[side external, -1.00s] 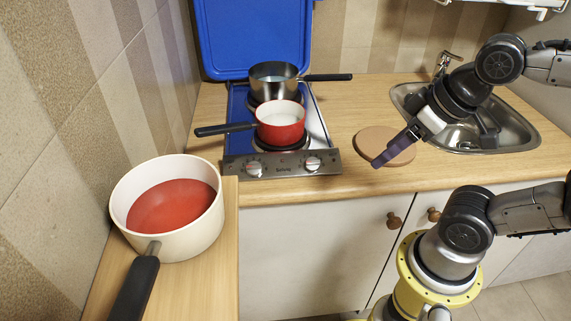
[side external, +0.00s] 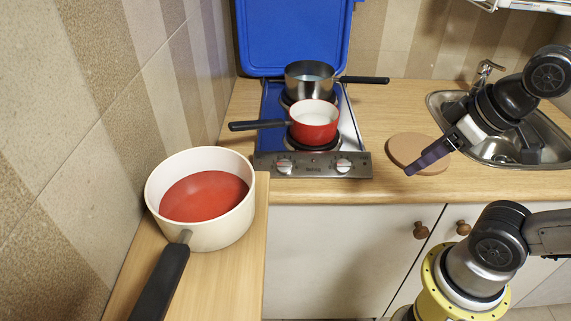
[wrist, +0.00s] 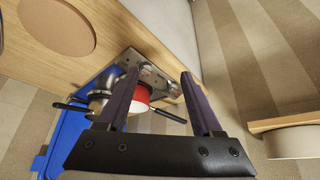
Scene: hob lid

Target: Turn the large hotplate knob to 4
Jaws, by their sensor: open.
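The hob's steel front panel (side external: 314,171) carries two round knobs, a left knob (side external: 284,166) and a right knob (side external: 344,165). I cannot tell which serves the large hotplate, and the dial marks are too small to read. In the wrist view the panel (wrist: 128,59) lies beyond my fingers, one knob (wrist: 145,71) showing between them. A red saucepan (side external: 314,125) sits on the front hotplate and a steel pan (side external: 308,77) on the rear one. My gripper (wrist: 159,77) is open and empty. In the side view it is right of the panel, apart from both knobs.
A round wooden board (side external: 415,147) lies on the worktop near my gripper, with the sink (side external: 445,100) to its right. The blue lid (side external: 293,35) stands raised behind the hob. A cream pan (side external: 225,235) stands at front left. Pan handles stick out sideways.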

